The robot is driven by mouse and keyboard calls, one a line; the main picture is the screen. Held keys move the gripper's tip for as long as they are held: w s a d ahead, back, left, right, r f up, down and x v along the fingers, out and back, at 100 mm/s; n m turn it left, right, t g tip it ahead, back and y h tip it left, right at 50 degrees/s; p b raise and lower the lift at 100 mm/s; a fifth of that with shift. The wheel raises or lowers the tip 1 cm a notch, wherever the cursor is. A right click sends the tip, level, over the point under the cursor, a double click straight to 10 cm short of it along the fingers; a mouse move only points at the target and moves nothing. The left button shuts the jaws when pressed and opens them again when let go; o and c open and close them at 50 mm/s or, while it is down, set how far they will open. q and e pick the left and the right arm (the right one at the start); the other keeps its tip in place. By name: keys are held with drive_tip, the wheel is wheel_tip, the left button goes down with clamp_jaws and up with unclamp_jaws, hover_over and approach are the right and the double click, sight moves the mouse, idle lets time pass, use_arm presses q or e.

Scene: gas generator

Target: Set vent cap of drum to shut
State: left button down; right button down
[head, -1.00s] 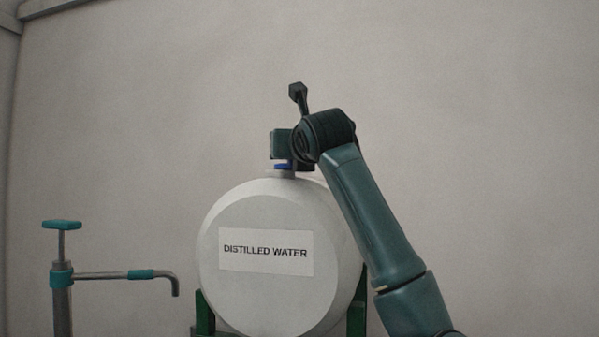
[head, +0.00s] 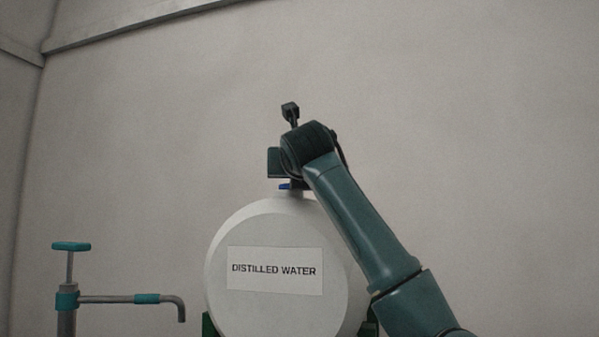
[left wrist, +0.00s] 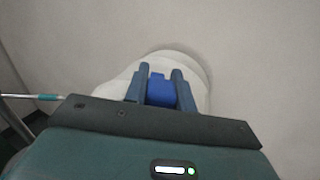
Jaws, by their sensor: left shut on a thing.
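A white drum (head: 290,230) labelled "DISTILLED WATER" lies on its side in the head view. Its blue vent cap (head: 285,186) shows as a thin blue edge on top, mostly hidden by my gripper and arm. The left wrist view shows the blue cap (left wrist: 161,91) between the two fingers, with the white drum (left wrist: 200,88) behind it. My left gripper (left wrist: 160,84) is shut on the cap. In the head view it is above the drum's top, at the end of the only arm visible. My right gripper is not in view.
A pump with a teal handle (head: 71,246) and a bent grey spout (head: 181,306) stands left of the drum. Green supports (head: 208,324) hold the drum low down. A plain wall (head: 460,130) is behind, with free room above the drum.

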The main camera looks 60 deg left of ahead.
use_arm(q)
drive_tip(key=shift+s+a+r+g, duration=0.1)
drive_tip(key=shift+s+a+g, duration=0.2)
drive_tip(key=shift+s, duration=0.2)
drive_tip(key=c, duration=1.5)
unclamp_jaws()
drive_tip(key=shift+s, duration=0.1)
drive_tip(key=shift+o, duration=0.8)
drive_tip(key=shift+s+a, duration=0.2)
drive_tip(key=shift+a, duration=0.05)
drive_tip(key=shift+o, duration=0.9)
drive_tip(key=shift+w+d, duration=0.2)
drive_tip(key=shift+w, duration=0.05)
drive_tip(key=b+v, duration=0.2)
drive_tip(key=v, duration=1.1)
drive_tip(key=shift+f, duration=0.25)
drive_tip(key=shift+d, duration=0.1)
